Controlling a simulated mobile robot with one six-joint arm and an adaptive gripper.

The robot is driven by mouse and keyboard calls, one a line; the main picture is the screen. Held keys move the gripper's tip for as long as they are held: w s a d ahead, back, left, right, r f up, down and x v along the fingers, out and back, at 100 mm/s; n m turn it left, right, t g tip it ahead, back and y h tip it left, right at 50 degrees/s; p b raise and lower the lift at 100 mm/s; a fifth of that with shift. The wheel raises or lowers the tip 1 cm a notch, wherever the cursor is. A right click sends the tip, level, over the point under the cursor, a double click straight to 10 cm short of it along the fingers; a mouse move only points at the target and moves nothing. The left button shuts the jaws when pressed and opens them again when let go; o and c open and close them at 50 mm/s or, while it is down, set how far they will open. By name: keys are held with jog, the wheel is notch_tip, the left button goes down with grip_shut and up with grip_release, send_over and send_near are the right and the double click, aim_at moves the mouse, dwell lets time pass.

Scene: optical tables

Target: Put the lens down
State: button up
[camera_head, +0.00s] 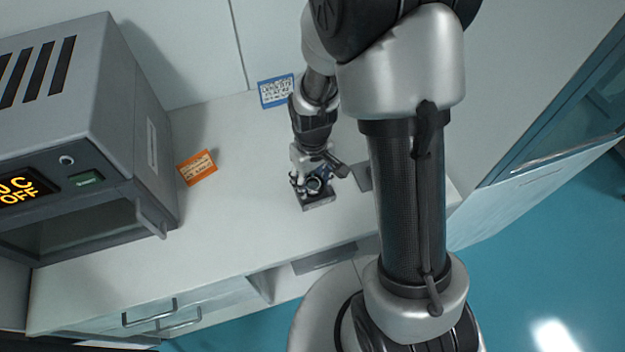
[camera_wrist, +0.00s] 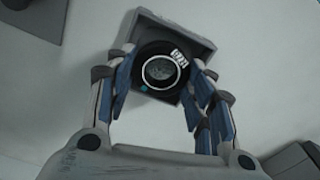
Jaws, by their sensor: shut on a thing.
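The lens (camera_wrist: 159,70) is a round black part with a pale ring around its glass, a small white label and a teal dot. My gripper (camera_wrist: 155,88) is shut on it, with fingers on its left and right sides in the wrist view. Behind the lens is a square grey tray-like base (camera_wrist: 187,29); I cannot tell whether the lens touches it. In the head view the lens (camera_head: 314,185) is small and partly covered by my gripper (camera_head: 313,178), low over the grey base (camera_head: 320,202) on the white bench.
A large grey oven-like device (camera_head: 130,130) with an OFF display stands on the bench's left. An orange label (camera_head: 197,167) and a blue label (camera_head: 276,91) lie farther back. A dark grey piece (camera_head: 363,177) is just right of my gripper. The bench (camera_head: 220,235) is clear toward the front left.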

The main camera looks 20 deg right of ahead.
jog(key=shift+s+f, duration=0.25)
jog(key=shift+f, duration=0.25)
jog(key=shift+s+f, duration=0.25)
jog(key=shift+f, duration=0.2)
jog(key=shift+c, duration=1.1)
jog(key=o, duration=1.2)
jog(key=shift+o, duration=0.9)
jog(key=shift+w+f, duration=0.15)
jog(key=shift+w, duration=0.3)
jog(key=shift+s, duration=0.1)
jog(key=shift+r, duration=0.25)
notch_tip(320, 180, up, 13)
jog(key=p, duration=0.5)
notch_tip(320, 180, up, 12)
jog(key=m+t, duration=0.1)
jog(key=t, duration=0.1)
send_over(312, 182)
jog(key=s, duration=0.6)
jog(key=s+r+m+t, duration=0.2)
jog(key=s+r, duration=0.4)
jog(key=s, duration=0.3)
jog(key=shift+s+r, duration=0.25)
jog(key=shift+r, duration=0.1)
jog(key=shift+d, duration=0.1)
